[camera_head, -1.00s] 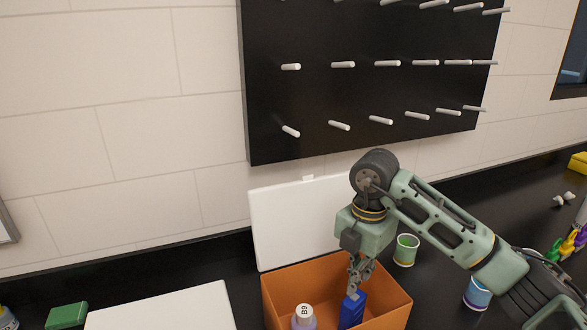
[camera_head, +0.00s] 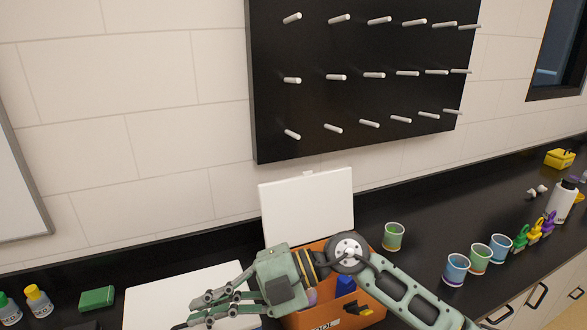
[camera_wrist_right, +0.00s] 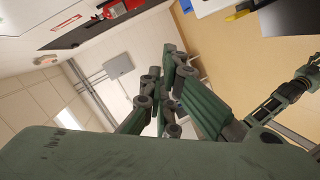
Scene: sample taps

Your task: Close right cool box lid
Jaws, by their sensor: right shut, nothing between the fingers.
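The right cool box (camera_head: 375,281) is an orange box. Its white lid (camera_head: 308,205) stands open and upright at the back. Inside are a blue item (camera_head: 346,284) and small black and yellow pieces (camera_head: 357,308). My right arm crosses in front of the box and hides much of it. My right gripper (camera_head: 205,308) points left, beyond the box's left side and in front of the left box's white lid. It is shut and empty, and its fingers also show in the wrist view (camera_wrist_right: 166,85). My left gripper is not in the head view.
The left box's flat white lid (camera_head: 170,292) lies beside the orange box. A green cup (camera_head: 393,236) stands behind it on the right. More cups (camera_head: 456,268) and coloured clips (camera_head: 535,233) stand further right. A black pegboard (camera_head: 350,80) hangs on the wall above.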

